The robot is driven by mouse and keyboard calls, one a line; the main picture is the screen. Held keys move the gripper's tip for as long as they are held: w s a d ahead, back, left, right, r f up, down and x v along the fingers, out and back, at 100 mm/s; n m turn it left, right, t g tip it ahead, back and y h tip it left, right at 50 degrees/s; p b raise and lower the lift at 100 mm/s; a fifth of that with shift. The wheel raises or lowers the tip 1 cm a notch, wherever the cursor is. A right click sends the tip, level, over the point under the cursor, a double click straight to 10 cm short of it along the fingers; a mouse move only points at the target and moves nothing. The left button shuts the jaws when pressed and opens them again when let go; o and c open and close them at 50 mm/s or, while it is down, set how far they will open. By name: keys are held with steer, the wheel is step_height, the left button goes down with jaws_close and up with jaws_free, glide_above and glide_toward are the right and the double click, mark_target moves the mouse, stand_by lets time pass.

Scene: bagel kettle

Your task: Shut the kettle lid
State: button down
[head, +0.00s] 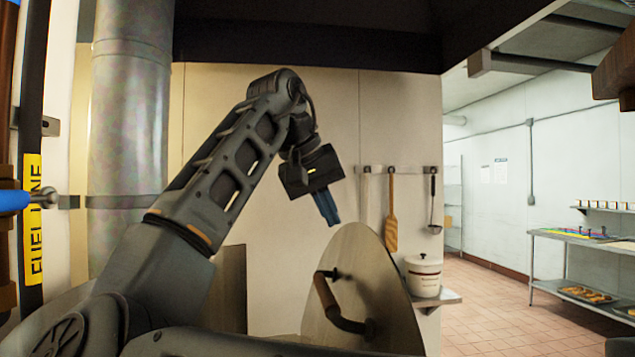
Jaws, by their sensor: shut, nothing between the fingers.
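The kettle lid (378,285) is a large round metal disc, raised and tilted up on edge at the lower middle of the head view. A curved brown handle (327,297) on dark brackets is fixed to its face. My gripper (333,221) has blue fingers, which are shut and empty. It points down and appears just above the lid's upper left edge. I cannot tell whether the fingers touch the lid. The kettle's body is mostly hidden behind my arm and below the frame.
A wall rail (400,169) holds a wooden paddle (391,215) and a ladle (434,200). A white crock (423,276) stands on a small shelf right of the lid. A metal pipe (127,130) rises at left. The tiled floor (485,300) at right is open.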

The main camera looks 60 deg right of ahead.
mark_target(361, 236)
steer(key=shift+s+d+f+p, duration=0.25)
steer(key=shift+s+d+f, duration=0.05)
steer(key=shift+s+d, duration=0.45)
steer(key=shift+s+d+f+p, duration=0.25)
steer(key=shift+s+d, duration=0.4)
steer(key=shift+s, duration=0.15)
steer(key=shift+d, duration=0.1)
